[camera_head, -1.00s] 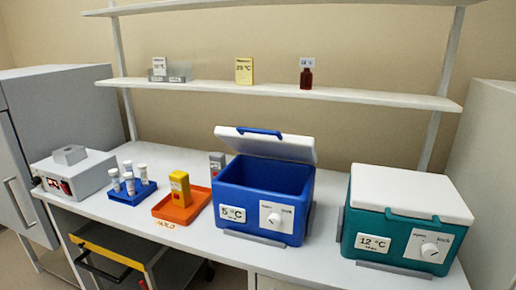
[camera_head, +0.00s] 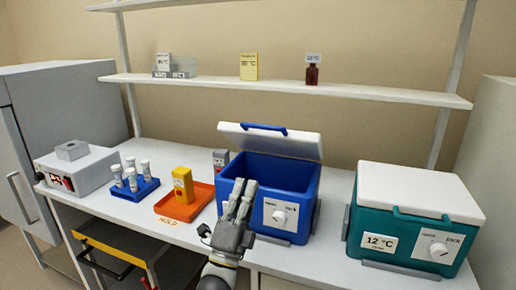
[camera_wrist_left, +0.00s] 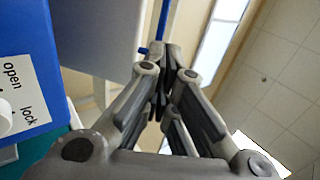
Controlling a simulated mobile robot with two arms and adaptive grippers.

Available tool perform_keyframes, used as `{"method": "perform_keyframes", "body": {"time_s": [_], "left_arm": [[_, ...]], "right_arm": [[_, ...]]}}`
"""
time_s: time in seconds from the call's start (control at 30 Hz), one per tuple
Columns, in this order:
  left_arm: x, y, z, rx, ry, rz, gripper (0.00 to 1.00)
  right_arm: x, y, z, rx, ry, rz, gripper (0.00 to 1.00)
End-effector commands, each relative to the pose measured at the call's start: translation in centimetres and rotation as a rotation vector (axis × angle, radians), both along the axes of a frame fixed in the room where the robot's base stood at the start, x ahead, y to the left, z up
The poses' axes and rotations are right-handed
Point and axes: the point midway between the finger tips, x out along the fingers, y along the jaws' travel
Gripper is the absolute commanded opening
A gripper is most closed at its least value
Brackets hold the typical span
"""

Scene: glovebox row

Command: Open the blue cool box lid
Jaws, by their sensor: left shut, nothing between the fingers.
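The blue cool box (camera_head: 305,185) stands on the bench. Its white lid (camera_head: 285,147) is raised and tilted back, with a blue handle (camera_head: 263,128) on its upper edge, and the dark blue inside shows. A white dial (camera_head: 279,217) marked open and lock is on its front. My left gripper (camera_head: 243,186) is shut and empty in front of the box's left part, covering its temperature label. In the left wrist view the shut fingers (camera_wrist_left: 163,62) point up past the box front (camera_wrist_left: 22,60) and the pale lid (camera_wrist_left: 95,30). I cannot tell if they touch it. My right gripper is not in view.
A teal cool box (camera_head: 410,225) with a shut white lid stands to the right. An orange tray (camera_head: 178,212) with a yellow block (camera_head: 183,186), a blue vial rack (camera_head: 135,190) and a grey device (camera_head: 82,172) stand to the left. A shelf (camera_head: 290,87) runs above.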

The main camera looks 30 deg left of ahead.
Motion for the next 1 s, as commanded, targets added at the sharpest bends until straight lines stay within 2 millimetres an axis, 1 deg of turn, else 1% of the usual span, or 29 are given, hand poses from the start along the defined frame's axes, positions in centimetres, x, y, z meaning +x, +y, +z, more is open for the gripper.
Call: {"method": "perform_keyframes", "body": {"time_s": [0.17, 0.43, 0.6, 0.8, 1.0], "left_arm": [[1.4, 0.4, 1.7, 0.005, -0.006, 0.003, 0.0], [5.7, 1.4, 5.5, 0.003, -0.004, 0.002, 0.0], [8.1, 2.0, 7.5, 0.002, -0.003, 0.0, 0.0], [9.8, 2.4, 8.8, 0.003, -0.001, 0.001, 0.0], [10.3, 2.5, 9.0, 0.002, -0.001, 0.001, 0.0]], "right_arm": [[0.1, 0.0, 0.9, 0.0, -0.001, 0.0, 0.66], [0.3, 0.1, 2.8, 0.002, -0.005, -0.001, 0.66], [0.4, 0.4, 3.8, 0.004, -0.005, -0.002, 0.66], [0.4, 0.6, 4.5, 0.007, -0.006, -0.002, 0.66], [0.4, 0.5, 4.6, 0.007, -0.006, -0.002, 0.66]]}}
